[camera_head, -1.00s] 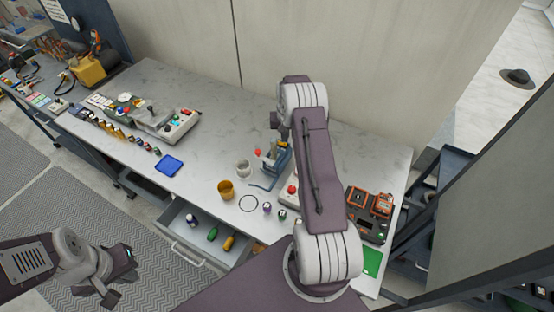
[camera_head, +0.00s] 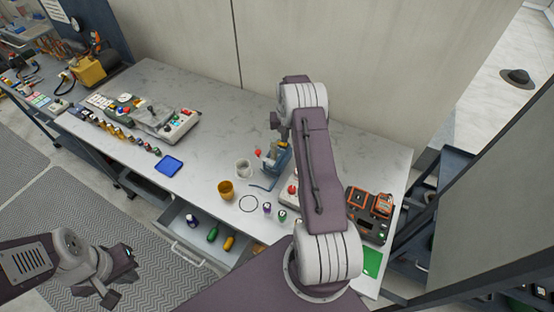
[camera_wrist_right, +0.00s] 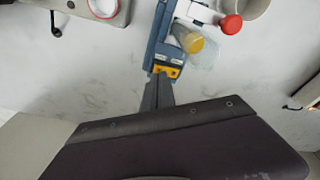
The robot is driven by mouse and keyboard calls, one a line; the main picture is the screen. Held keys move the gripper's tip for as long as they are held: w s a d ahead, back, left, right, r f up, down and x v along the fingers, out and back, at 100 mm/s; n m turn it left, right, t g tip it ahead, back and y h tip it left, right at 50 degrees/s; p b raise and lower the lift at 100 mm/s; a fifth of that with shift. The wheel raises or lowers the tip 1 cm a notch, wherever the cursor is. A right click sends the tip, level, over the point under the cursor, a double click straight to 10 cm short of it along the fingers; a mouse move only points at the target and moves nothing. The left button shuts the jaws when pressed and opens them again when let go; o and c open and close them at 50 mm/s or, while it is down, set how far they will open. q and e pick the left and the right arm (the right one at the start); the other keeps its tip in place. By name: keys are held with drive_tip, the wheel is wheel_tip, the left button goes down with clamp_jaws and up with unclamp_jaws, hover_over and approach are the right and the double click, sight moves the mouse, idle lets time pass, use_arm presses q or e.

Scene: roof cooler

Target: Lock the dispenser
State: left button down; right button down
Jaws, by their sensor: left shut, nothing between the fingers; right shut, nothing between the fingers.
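The dispenser (camera_head: 275,157) is a blue-grey device with a red knob, standing on the workbench partly behind my right arm. In the right wrist view its blue body (camera_wrist_right: 161,38) shows with a yellow latch-like part (camera_wrist_right: 168,70), a red knob (camera_wrist_right: 231,24) and a clear, yellow-tinted container (camera_wrist_right: 190,42). My right gripper (camera_wrist_right: 158,80) is shut and empty, its tips at or very near the yellow part; I cannot tell whether they touch. In the head view my arm hides these tips. My left gripper (camera_head: 124,270) is shut and empty, away from the bench at lower left.
A white mug (camera_head: 243,168) and an amber cup (camera_head: 226,190) stand left of the dispenser. An open drawer (camera_head: 195,240) juts out in front. An orange-and-black device (camera_head: 368,215) is at right. The bench's back middle is clear.

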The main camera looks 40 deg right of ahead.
drive_tip(key=shift+f+b, duration=0.65)
drive_tip(key=shift+f, duration=0.2)
idle(0.7)
drive_tip(key=shift+r, duration=0.1)
wheel_tip(320, 180, up, 7)
drive_tip(key=p, duration=0.4)
drive_tip(key=shift+p, duration=0.3)
